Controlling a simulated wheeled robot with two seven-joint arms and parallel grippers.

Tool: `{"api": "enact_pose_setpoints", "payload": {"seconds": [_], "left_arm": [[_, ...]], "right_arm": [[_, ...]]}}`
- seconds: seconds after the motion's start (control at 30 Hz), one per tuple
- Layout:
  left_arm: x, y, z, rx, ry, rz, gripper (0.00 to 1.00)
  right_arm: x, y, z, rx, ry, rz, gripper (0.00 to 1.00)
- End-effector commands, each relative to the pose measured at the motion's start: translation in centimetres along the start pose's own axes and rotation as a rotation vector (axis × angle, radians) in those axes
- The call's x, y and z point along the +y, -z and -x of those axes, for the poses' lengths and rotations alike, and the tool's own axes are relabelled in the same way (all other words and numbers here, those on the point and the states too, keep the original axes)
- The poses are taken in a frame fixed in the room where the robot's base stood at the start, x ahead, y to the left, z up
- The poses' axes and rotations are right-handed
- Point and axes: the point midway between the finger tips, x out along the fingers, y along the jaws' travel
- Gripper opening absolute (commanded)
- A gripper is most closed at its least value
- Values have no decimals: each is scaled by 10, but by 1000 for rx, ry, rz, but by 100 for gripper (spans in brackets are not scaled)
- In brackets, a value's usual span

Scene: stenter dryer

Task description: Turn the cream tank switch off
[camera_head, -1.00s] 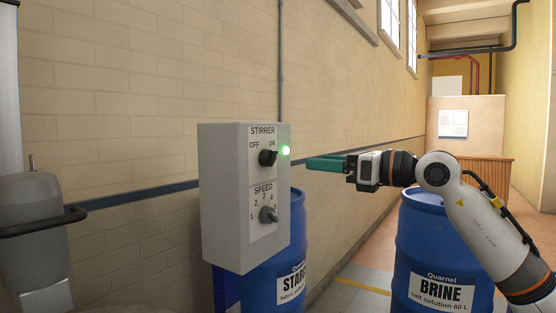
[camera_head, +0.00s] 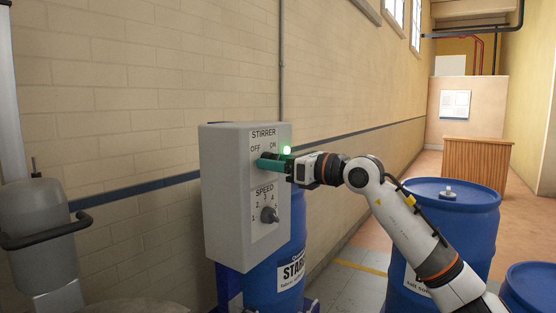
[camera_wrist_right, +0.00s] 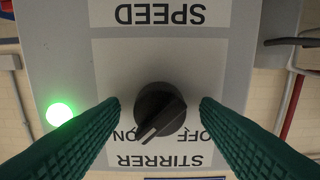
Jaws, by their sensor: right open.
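A grey control box (camera_head: 226,200) carries the STIRRER switch, a black rotary knob (camera_wrist_right: 160,112) marked OFF and ON. In the right wrist view its pointer is turned toward ON, and a green lamp (camera_head: 287,150) beside it is lit. No "cream tank" label is readable. My right gripper (camera_head: 268,165), with green fingers, is open in front of the switch. In the right wrist view the fingers lie on either side of the knob, with gaps; contact is not visible. In the head view the fingers partly hide the knob. My left gripper is not in view.
The SPEED knob (camera_head: 269,215) sits just below on the same box. A blue starch drum (camera_head: 268,283) stands behind and below the box. Another blue drum (camera_head: 452,225) stands to the right, near my right arm. A brick wall (camera_head: 120,100) runs behind.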

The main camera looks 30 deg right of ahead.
Motion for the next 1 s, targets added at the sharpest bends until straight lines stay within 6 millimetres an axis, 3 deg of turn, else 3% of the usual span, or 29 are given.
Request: {"api": "enact_pose_setpoints", "payload": {"seconds": [0.13, 0.4, 0.77, 1.0], "left_arm": [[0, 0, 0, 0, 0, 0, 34], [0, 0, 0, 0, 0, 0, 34], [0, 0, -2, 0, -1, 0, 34], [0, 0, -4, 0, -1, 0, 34]], "right_arm": [[0, 0, 0, 0, 0, 0, 55], [0, 0, 0, -1, 0, 0, 12], [0, 0, 0, -2, -1, 63, 12], [1, -2, 0, -4, -1, 227, 12]]}}
